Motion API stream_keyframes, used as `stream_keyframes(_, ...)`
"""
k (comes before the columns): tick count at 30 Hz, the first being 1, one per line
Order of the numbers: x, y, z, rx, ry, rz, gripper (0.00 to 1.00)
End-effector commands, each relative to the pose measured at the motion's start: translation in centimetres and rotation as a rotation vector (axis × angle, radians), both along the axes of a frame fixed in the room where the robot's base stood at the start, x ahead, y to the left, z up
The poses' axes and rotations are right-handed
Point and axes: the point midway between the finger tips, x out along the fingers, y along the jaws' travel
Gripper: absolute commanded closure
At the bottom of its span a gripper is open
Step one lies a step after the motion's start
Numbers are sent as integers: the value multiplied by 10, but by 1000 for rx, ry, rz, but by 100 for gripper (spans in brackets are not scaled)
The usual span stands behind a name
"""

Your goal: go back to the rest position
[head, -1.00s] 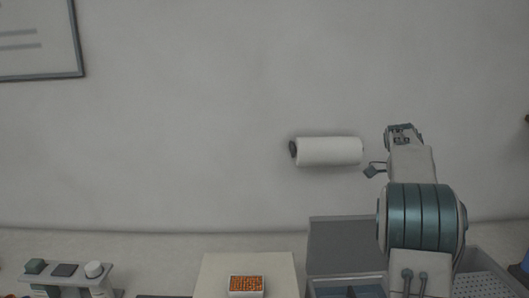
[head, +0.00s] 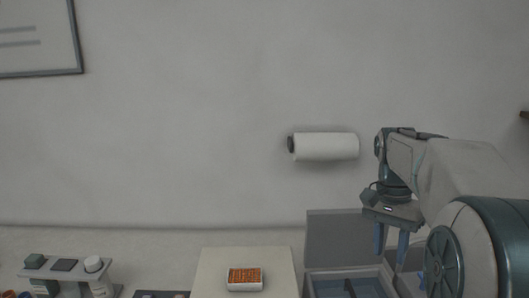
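My gripper (head: 391,243) shows at the right of the head view, at the end of my bent arm. It points down with two blue fingers apart, and nothing shows between them. It hangs in front of an open grey case (head: 340,240) with a raised lid. Part of the case is hidden behind my gripper and arm.
A white block with an orange patterned top (head: 245,279) sits on a pale board (head: 216,263) left of the case. A small rack (head: 63,275) with a white-capped bottle (head: 95,265) stands at far left. A paper roll (head: 326,146) is on the wall.

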Motion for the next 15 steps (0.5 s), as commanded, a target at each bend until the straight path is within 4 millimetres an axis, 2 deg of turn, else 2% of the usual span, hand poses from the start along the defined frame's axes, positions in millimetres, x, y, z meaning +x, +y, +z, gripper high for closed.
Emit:
stream_keyframes(1,-12,11,-4,13,-40,68,66)
stream_keyframes(6,-46,42,-22,38,-171,302,66)
stream_keyframes(15,-107,90,-67,9,-380,698,66)
